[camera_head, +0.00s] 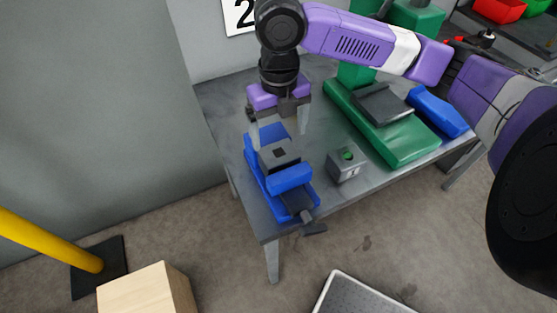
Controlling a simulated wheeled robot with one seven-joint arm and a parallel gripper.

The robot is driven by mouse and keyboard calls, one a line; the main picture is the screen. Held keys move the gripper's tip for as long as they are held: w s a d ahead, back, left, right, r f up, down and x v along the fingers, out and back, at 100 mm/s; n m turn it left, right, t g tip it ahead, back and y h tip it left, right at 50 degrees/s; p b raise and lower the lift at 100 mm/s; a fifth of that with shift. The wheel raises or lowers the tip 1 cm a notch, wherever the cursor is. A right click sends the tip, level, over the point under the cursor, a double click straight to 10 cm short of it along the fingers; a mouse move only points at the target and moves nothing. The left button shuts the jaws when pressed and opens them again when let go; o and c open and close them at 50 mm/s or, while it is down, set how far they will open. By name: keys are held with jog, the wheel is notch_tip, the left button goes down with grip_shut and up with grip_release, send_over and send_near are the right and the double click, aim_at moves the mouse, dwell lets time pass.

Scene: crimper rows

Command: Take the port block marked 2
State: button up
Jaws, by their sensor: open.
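A sign with a black 2 (239,14) hangs on the wall behind the table, cut by the top edge and partly covered by my arm. Below it, a blue vise (291,178) stands on the grey table. A grey block (279,154) with a dark square opening on top sits between its blue jaws; I see no number on it. This looks like the port block. My gripper (280,138) points down over the vise, its two pale fingers spread apart with nothing between them. The fingers seem to be near the block's height, but I cannot tell the exact gap.
A small grey box (346,167) with a green button stands right of the vise. A green machine base (407,146) and a blue part (437,111) lie farther right. The vise handle (312,226) sticks out past the table's front edge. A wooden box (147,291) stands on the floor.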

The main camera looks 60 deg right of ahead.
aim_at(279, 153)
notch_tip(279, 153, down, 7)
jog(key=b, duration=0.4)
jog(key=shift+b, duration=0.3)
jog(key=shift+r, duration=0.1)
jog(key=c, duration=1.7)
notch_tip(279, 153, up, 8)
jog(key=p, duration=0.6)
jog(key=shift+c, duration=0.3)
